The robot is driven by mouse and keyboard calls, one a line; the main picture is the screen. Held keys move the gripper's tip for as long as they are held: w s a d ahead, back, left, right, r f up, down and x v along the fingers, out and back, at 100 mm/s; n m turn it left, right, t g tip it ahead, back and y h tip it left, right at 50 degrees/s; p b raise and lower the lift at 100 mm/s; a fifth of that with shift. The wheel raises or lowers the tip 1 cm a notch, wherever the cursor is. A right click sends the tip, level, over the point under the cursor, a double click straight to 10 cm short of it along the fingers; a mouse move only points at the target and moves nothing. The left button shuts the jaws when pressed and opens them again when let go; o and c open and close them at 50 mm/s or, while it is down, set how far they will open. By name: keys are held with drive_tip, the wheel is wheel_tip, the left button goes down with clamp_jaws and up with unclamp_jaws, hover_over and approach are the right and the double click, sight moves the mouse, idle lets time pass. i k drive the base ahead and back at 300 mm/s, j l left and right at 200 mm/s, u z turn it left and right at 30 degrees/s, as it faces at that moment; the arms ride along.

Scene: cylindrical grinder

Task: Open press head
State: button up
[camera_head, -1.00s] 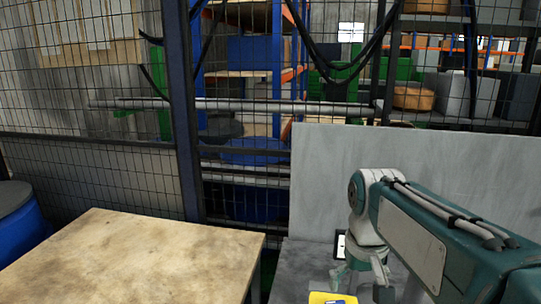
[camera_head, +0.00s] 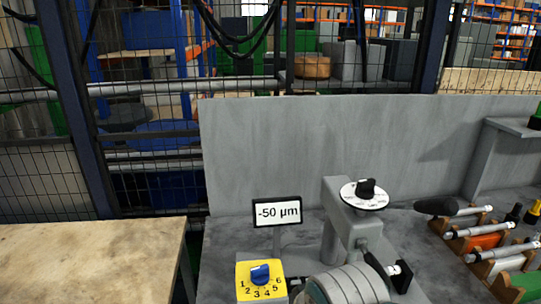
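A grey machine head (camera_head: 352,225) stands on the grey bench, with a white dial and black knob (camera_head: 364,194) on top. A black lever (camera_head: 375,262) slants down its front right side, close to a black-and-white block (camera_head: 400,275). No part is labelled as the press head, and I cannot tell whether this head is open or shut. My gripper is not in view.
A display reading -50 µm (camera_head: 277,212) and a yellow numbered selector (camera_head: 261,279) stand left of the head. Several tools lie in holders (camera_head: 490,240) at right. A grey panel (camera_head: 330,140) rises behind. A wooden table (camera_head: 90,255) is at left.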

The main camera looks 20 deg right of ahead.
sight(356, 234)
drive_tip(key=k+l+z, duration=0.2)
drive_tip(key=k, duration=0.3)
drive_tip(key=k+l+z, duration=0.2)
drive_tip(key=k+l, duration=0.15)
drive_tip(key=k, duration=0.1)
